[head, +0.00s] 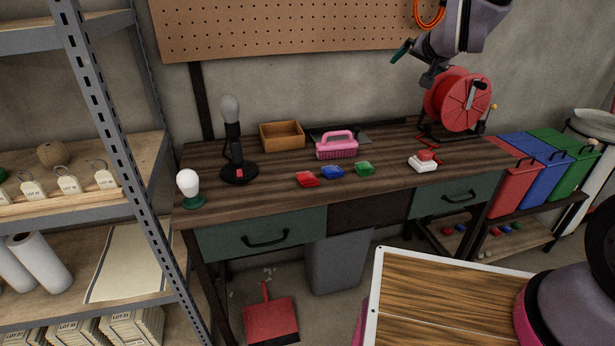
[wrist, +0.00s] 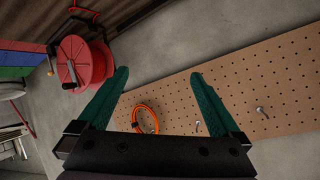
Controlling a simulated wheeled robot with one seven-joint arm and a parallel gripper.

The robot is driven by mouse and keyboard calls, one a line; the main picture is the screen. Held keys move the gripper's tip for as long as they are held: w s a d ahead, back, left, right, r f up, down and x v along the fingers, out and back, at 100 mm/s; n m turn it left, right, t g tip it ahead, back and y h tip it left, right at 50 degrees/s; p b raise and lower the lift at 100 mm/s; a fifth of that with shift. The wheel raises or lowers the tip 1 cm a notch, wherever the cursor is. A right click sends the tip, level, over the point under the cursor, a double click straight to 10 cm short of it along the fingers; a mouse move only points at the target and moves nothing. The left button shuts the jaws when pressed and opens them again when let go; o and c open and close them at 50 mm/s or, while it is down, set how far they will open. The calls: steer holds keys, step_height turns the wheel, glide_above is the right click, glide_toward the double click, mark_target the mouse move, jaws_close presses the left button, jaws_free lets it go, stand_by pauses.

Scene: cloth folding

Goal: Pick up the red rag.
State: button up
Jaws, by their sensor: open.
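A small folded red rag (head: 307,179) lies flat near the front edge of the wooden workbench (head: 400,187), left of a blue rag (head: 332,172) and a green rag (head: 365,168). My gripper (head: 402,51) is high above the right part of the bench, in front of the wall, well away from the red rag. In the wrist view my gripper (wrist: 160,78) shows two teal fingers spread apart with nothing between them. The red rag is not in the wrist view.
The wrist view faces the pegboard (wrist: 255,85) and an orange cable loop (wrist: 145,117). Space before the rags is clear.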

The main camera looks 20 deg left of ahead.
steer(key=a+f+n+t, duration=0.1)
steer(key=a+f, duration=0.6)
steer(key=f, duration=0.1)
steer(key=n+t+y, duration=0.2)
steer(key=n+y, duration=0.3)
steer(key=n, duration=0.2)
glide_toward(306, 172)
steer(key=shift+w+r, duration=0.3)
steer(key=shift+w, duration=0.25)
steer(key=shift+a+f, duration=0.2)
steer(key=shift+f, duration=0.05)
steer(key=x, duration=0.6)
steer(key=f+x, duration=0.1)
steer(key=x, duration=0.3)
steer(key=shift+a, duration=0.15)
steer(key=c, duration=1)
steer(key=shift+r, duration=0.15)
